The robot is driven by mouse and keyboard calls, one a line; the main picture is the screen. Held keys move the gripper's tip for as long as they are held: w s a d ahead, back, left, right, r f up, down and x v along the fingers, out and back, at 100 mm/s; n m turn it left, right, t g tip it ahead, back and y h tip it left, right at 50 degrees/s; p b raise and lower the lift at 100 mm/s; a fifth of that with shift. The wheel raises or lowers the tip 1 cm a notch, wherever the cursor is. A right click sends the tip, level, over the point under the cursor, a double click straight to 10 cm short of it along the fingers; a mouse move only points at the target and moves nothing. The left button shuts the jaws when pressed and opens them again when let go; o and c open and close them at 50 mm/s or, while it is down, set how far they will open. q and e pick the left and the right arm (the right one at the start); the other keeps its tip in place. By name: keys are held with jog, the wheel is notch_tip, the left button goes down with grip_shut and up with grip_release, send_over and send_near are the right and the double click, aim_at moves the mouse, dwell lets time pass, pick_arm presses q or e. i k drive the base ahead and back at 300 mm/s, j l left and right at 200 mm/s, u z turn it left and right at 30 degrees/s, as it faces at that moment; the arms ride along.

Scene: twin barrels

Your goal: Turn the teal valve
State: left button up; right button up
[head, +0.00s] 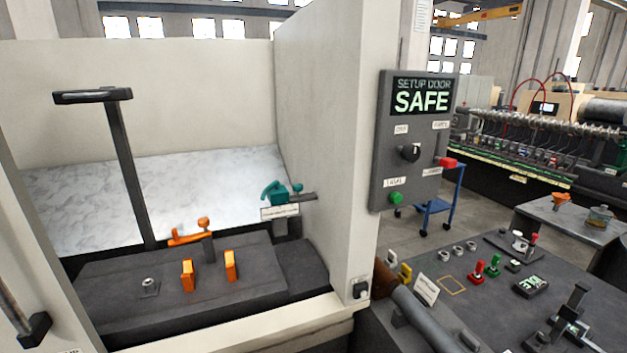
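The teal valve (280,193) sits inside the white machine enclosure, at the foot of its right inner wall. Neither of my grippers is in view, and nothing touches the valve.
An orange valve-like lever (190,235) and two orange blocks (230,266) stand on the dark bed left of the valve. A tall dark post (128,170) rises behind. The control panel (413,140) reads "SETUP DOOR SAFE". A cluttered dark bench (470,320) lies right.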

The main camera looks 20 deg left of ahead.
aim_at(297, 187)
jog(key=i+j+z, duration=0.15)
jog(key=i, duration=0.25)
jog(key=i+z, duration=0.2)
jog(key=i, duration=0.15)
jog(key=i+j+z, duration=0.15)
jog(key=i, duration=0.25)
jog(key=j, duration=0.1)
